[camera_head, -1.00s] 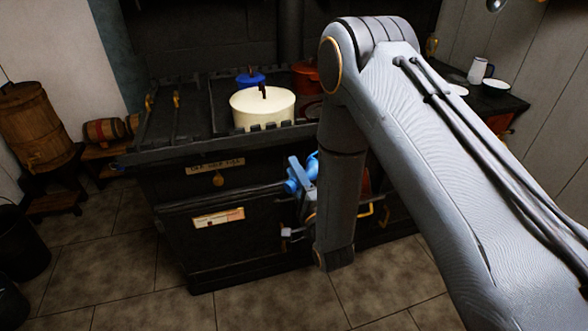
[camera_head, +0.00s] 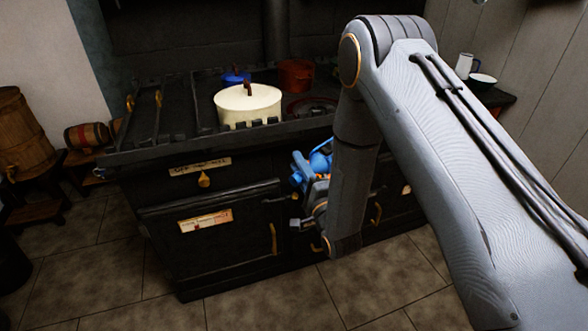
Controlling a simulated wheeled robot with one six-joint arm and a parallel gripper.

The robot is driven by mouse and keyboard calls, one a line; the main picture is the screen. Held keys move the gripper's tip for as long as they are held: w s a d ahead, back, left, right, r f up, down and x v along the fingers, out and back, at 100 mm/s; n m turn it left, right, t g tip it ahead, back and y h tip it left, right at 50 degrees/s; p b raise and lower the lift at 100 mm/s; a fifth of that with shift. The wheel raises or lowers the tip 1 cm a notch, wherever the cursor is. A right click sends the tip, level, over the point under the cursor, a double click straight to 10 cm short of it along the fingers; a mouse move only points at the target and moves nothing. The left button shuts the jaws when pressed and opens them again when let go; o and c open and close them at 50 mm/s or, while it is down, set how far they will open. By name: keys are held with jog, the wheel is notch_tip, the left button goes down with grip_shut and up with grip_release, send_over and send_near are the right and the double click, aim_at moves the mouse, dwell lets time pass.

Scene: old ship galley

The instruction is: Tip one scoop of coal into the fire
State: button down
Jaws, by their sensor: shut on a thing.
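My gripper (camera_head: 304,172) shows as a small blue part at the front of the black stove (camera_head: 215,255), mostly hidden behind my own arm. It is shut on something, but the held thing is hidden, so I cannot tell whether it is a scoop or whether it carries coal. The stove has a left door with a paper label (camera_head: 206,220) and a brass handle (camera_head: 273,240); this door looks shut. The fire opening is not visible, and no coal or flame shows.
A small barrel (camera_head: 85,136) lies at left. A white jug (camera_head: 463,65) stands at right. The tiled floor in front is clear.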

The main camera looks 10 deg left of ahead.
jog(key=w+d+r+m+p, duration=0.1)
jog(key=w+r+m+p, duration=0.1)
jog(key=w+d+r+m+g+h+p, duration=0.1)
jog(key=w+r+m+p, duration=0.1)
jog(key=w+r+p, duration=0.1)
jog(key=w+d+r+m+g+h+p, duration=0.1)
jog(key=w+d+r+m+p, duration=0.1)
jog(key=p, duration=0.1)
jog(key=shift+w+r, duration=0.2)
jog(key=shift+r, duration=0.2)
jog(key=w+d+r+m+g+p, duration=0.3)
jog(key=w+d+r+m, duration=0.1)
jog(key=w, duration=0.3)
jog(key=shift+w+m, duration=0.25)
jog(key=shift+m, duration=0.45)
dwell(0.9)
jog(key=shift+d+h, duration=0.2)
jog(key=shift+h, duration=0.1)
dwell(0.7)
